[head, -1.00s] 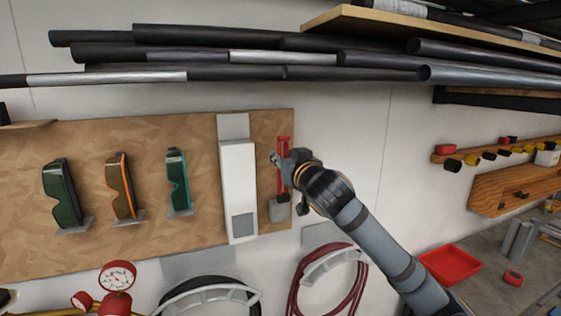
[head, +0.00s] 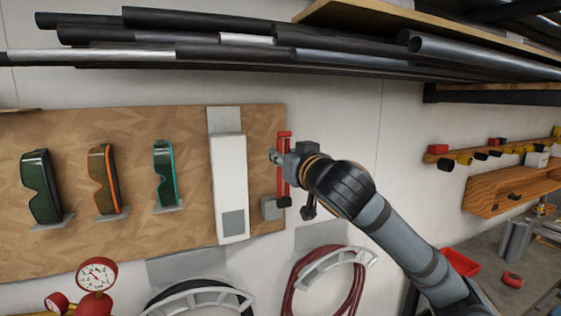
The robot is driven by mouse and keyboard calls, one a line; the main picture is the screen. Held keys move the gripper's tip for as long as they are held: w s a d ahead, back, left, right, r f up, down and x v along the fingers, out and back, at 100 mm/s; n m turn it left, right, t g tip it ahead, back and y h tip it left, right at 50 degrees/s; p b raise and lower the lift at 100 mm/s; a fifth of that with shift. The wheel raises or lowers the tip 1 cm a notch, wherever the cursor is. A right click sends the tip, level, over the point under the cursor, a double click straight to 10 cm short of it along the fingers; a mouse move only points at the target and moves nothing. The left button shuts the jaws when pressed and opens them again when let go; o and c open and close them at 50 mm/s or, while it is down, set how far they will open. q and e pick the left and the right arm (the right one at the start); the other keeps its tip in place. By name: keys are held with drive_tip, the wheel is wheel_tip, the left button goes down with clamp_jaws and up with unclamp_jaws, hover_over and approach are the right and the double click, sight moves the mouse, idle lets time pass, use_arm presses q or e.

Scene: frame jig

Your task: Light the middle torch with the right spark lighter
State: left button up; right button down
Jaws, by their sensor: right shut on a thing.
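A red spark lighter (head: 286,138) stands upright at the right edge of the brown pegboard, with a dark lower end. My right gripper (head: 282,160) is shut on it near its middle, coming from the right, and hides part of it. The lighter's lower end is beside a small grey holder (head: 270,209) on the board, slightly right of it. My left gripper is not in view. I cannot make out any torch in this view.
Several safety glasses, one of them teal-rimmed (head: 165,173), and a white box (head: 230,185) are on the pegboard (head: 60,245). Dark pipes (head: 330,55) lie above. Red gauges (head: 97,274) and hose coils, one red (head: 292,283), are below. A red tray (head: 460,262) is at right.

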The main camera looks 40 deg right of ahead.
drive_tip(key=shift+b+v, duration=1.55)
drive_tip(key=shift+v, duration=0.55)
